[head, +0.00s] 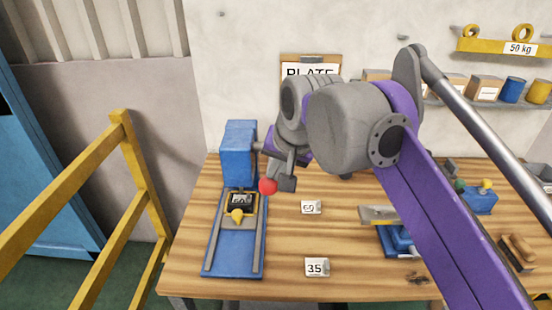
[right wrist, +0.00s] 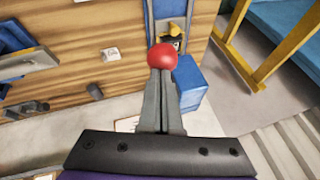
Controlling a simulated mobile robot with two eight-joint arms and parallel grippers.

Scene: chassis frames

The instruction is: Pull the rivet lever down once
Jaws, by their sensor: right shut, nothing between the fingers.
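The rivet press has a blue upright body (head: 238,152) and a blue railed base (head: 233,262) on the wooden table. Its lever ends in a red ball knob (head: 268,187), seen just right of the press. A small yellow-edged piece (head: 241,204) with a dark top sits between the rails. My right gripper (head: 286,184) is shut and empty beside the knob. In the right wrist view the red knob (right wrist: 162,57) appears right at the tips of the shut fingers (right wrist: 163,78); whether they touch is unclear. The lever's shaft is mostly hidden. My left gripper is out of view.
A blue fixture (head: 395,240) lies farther right, partly behind my arm. A yellow railing (head: 135,170) stands left of the table. A shelf with boxes (head: 485,92) is on the wall.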

